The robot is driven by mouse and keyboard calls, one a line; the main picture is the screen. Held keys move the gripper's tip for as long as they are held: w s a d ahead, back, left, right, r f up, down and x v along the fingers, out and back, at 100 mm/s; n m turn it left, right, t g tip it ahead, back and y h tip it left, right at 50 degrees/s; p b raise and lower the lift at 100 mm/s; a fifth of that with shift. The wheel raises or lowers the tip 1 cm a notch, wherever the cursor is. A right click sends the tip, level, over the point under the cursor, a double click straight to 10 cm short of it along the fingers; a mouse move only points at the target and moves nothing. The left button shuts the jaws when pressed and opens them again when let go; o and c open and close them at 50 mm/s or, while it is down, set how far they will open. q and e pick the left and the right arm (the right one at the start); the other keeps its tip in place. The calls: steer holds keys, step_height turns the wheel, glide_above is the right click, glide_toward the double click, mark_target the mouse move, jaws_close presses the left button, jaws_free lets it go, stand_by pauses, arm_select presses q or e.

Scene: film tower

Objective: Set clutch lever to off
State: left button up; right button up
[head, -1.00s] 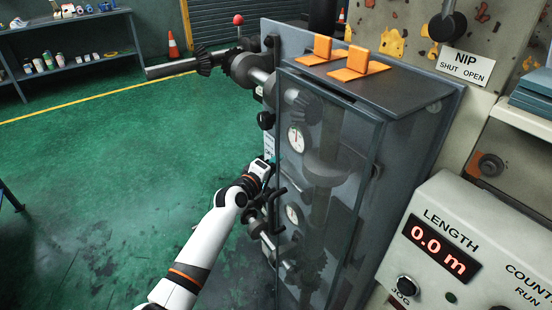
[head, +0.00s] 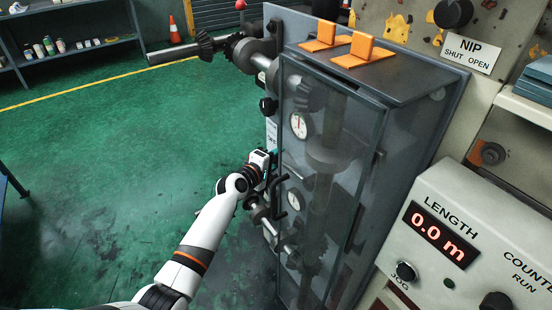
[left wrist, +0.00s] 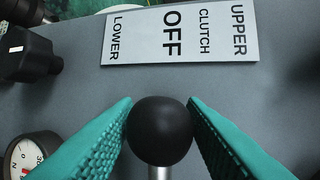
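The clutch lever shows in the left wrist view as a black ball knob (left wrist: 160,131) on a metal shaft. Its label plate (left wrist: 181,35) reads UPPER, CLUTCH, OFF, LOWER; in that picture the knob lies below the word OFF. My left gripper (left wrist: 160,112) has its teal fingers on both sides of the knob, appearing to touch it. In the head view my left gripper (head: 269,166) is at the left side of the grey cabinet, and the lever is hidden there. My right gripper is not in view.
The grey cabinet (head: 420,85) has a clear front door with gauges (head: 298,124) behind it. A console with a LENGTH display (head: 440,234) stands at the right. The green floor at left is open.

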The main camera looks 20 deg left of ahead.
arm_select(q)
steer(key=shift+o, duration=1.2)
steer(key=p+v, duration=0.1)
steer(key=v, duration=1.1)
steer(key=shift+p, duration=0.4)
steer(key=shift+a, duration=0.1)
